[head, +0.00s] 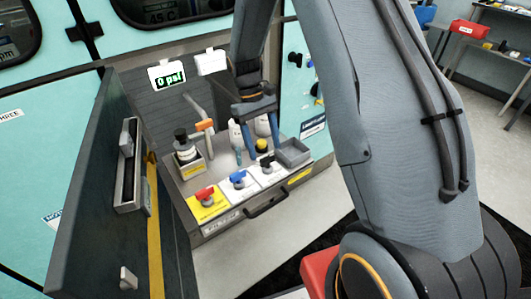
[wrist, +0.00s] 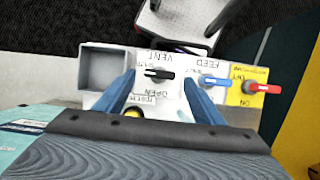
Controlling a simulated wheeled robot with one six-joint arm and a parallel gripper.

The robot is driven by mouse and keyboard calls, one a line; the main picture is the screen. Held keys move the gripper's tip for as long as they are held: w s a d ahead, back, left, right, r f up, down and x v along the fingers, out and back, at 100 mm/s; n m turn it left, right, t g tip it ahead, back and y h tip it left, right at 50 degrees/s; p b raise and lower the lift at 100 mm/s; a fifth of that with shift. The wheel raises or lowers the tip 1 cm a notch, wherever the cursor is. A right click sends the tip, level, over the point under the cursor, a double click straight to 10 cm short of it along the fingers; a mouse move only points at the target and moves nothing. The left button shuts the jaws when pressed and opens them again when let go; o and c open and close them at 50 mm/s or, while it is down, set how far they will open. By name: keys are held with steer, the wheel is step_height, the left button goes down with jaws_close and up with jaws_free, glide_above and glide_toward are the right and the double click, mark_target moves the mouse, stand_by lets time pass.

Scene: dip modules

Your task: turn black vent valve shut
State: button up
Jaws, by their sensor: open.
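The black vent valve (wrist: 158,73) has a short black handle lying sideways in the wrist view, on a white plate with upside-down "VENT" and "OPEN" lettering. My gripper (wrist: 162,76) is open, with one blue finger on each side of this valve and gaps between the fingers and the handle. In the head view my gripper (head: 264,151) points down at the right part of the valve panel. The black valve (head: 267,162) shows there only in part, close to the fingertips. I cannot tell the exact height of the fingertips above the plate.
A blue-handled valve (wrist: 213,81) and a red-handled valve (wrist: 258,88) sit beside it. A yellow-and-black knob (head: 262,146) stands behind, and a grey open bin (head: 293,152) to the right. An open door (head: 100,200) stands at left. A display (head: 168,76) reads 0 psi.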

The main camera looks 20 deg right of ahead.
steer(key=v, duration=0.4)
steer(key=shift+w+r+b, duration=0.1)
steer(key=shift+r+b, duration=0.2)
steer(key=s+r+m+t, duration=0.1)
steer(key=s+r+t, duration=0.1)
steer(key=s, duration=0.8)
steer(key=s+r+m+t+y, duration=0.1)
steer(key=s+r+m+t, duration=0.1)
steer(key=s, duration=0.8)
steer(key=shift+d+r+t, duration=0.3)
steer(key=shift+d+r, duration=0.05)
steer(key=shift+r, duration=0.3)
steer(key=shift+s, duration=0.1)
